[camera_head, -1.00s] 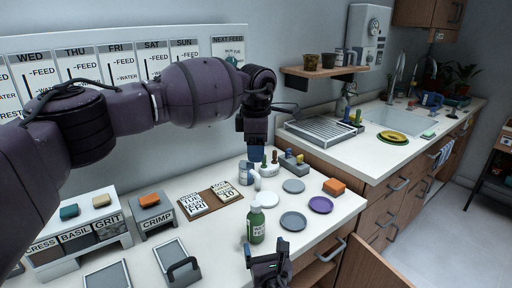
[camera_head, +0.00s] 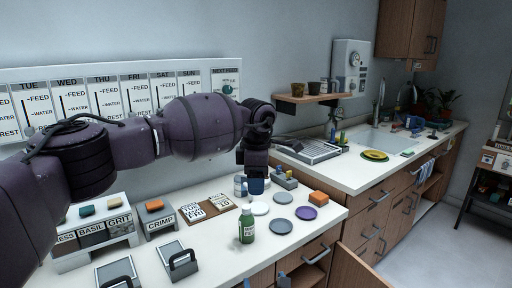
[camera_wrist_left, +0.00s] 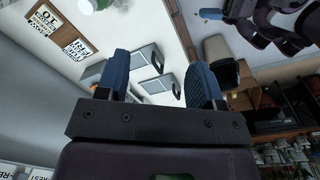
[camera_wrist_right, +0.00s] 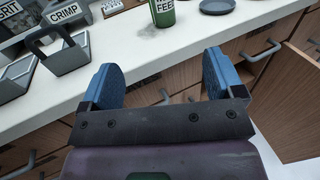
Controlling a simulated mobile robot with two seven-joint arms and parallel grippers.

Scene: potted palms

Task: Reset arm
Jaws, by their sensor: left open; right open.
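My left arm crosses the head view from the left. Its gripper (camera_head: 257,184) hangs fingers-down above the counter near the white and blue jars; the two fingers overlap in that view. In the left wrist view the left gripper (camera_wrist_left: 160,82) is open, with nothing between its blue fingers. My right gripper (camera_head: 264,282) barely shows at the bottom edge of the head view, at the counter's front. In the right wrist view the right gripper (camera_wrist_right: 163,78) is open and empty, with the drawer fronts behind its fingers.
A green bottle (camera_head: 247,226) stands near the counter's front edge. A calendar board (camera_head: 197,202) lies behind. A cabinet door (camera_head: 358,262) stands open at the lower right.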

